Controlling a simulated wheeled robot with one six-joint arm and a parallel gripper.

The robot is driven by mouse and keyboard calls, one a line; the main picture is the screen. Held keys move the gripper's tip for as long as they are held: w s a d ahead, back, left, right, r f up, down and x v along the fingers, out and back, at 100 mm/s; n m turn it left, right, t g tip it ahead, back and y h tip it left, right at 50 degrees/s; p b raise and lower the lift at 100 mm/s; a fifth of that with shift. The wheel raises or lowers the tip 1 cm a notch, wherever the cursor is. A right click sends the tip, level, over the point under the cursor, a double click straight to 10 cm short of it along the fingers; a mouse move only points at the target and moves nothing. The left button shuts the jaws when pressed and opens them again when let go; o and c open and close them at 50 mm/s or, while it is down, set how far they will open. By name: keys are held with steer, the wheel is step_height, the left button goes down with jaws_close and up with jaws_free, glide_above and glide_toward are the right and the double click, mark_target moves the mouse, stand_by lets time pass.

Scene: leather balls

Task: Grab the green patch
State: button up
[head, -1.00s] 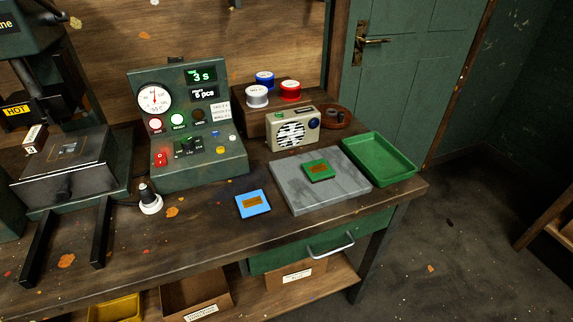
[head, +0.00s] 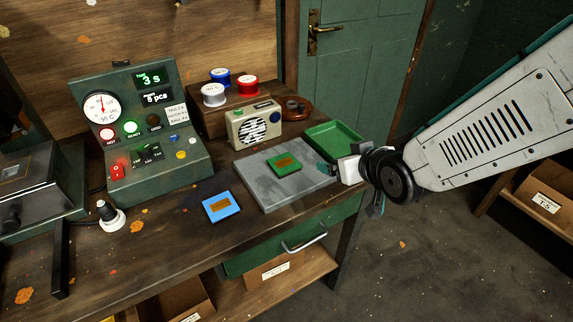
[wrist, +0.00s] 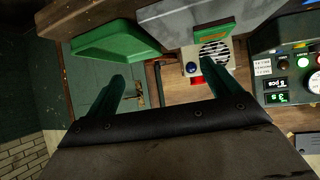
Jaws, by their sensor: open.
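The green patch (head: 284,163) is a square with a brown label, lying flat on a grey slab (head: 262,185) on the workbench. In the wrist view the green patch (wrist: 216,31) shows at the top, right of centre. My gripper (head: 350,190) is to the right of the slab in the head view, apart from the patch. In the wrist view my gripper (wrist: 157,92) has its two fingers spread with nothing between them. A blue patch (head: 221,206) with a similar brown label lies on the bench left of the slab.
A green tray (head: 334,139) stands behind the slab, close to my arm. A radio (head: 254,127) and spools sit at the back, with a control box (head: 140,135) to the left. A drawer handle (head: 304,242) sticks out at the bench front.

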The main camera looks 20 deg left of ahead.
mark_target(284, 162)
steer(key=s+a+f+y, duration=0.1)
steer(key=a, duration=0.2)
steer(key=s+a+f+n+y, duration=0.1)
steer(key=a, duration=0.2)
steer(key=s+a+f+y, duration=0.1)
steer(key=a, duration=0.1)
steer(key=shift+a+f+n, duration=0.3)
steer(key=shift+a+n, duration=0.1)
steer(key=shift+w+a+f, duration=0.15)
steer(key=shift+w+a, duration=0.05)
steer(key=shift+a, duration=0.15)
steer(key=shift+y, duration=0.3)
steer(key=x, duration=0.7)
steer(key=shift+d+f, duration=0.2)
steer(key=c, duration=1.1)
steer(key=shift+r, duration=0.1)
steer(key=shift+c, duration=0.2)
